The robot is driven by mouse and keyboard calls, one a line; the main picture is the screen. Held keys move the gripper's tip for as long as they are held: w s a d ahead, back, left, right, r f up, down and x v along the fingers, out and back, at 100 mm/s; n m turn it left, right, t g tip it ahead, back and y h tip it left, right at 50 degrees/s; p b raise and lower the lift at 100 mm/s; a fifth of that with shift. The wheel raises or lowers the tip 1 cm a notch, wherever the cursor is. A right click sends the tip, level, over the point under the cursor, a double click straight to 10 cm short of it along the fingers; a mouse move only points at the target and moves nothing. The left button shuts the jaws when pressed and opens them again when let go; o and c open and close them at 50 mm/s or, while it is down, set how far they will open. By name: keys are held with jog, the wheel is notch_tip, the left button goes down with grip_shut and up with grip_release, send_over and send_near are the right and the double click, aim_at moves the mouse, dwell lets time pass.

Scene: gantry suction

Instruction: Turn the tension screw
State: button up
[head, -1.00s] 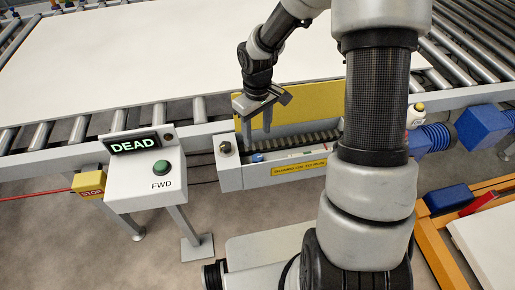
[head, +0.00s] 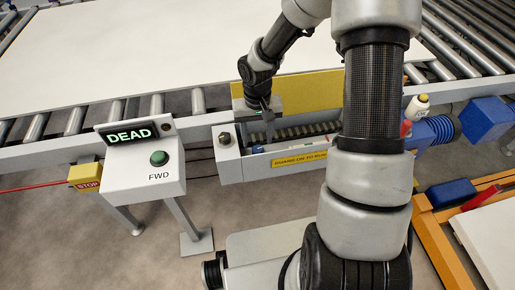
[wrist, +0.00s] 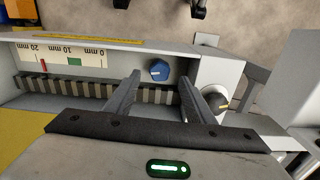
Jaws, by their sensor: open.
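The tension screw looks to be the blue hex head (wrist: 158,70) in the wrist view, at the end of an open trough beside a toothed belt (wrist: 160,95). In the head view its blue end (head: 258,149) is small. My gripper (wrist: 160,78) is open, its fingers on either side of the screw in the picture; I cannot tell whether they touch it. In the head view my gripper (head: 267,116) hangs over the trough. A white scale (wrist: 95,55) marked 0, 10 and 20 mm has a green band; a red pointer (wrist: 43,66) stands near 20, outside the band.
A round knob (wrist: 215,104) sits close to the right finger. A yellow guard plate (head: 312,90) stands behind the trough. At left is a control box (head: 145,178) reading DEAD, with a green FWD button. A yellow STOP box (head: 86,178) and a bottle (head: 419,106) flank the area.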

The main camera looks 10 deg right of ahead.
aim_at(257, 148)
notch_tip(257, 148, down, 5)
jog(key=shift+b, duration=0.35)
jog(key=c, duration=1.1)
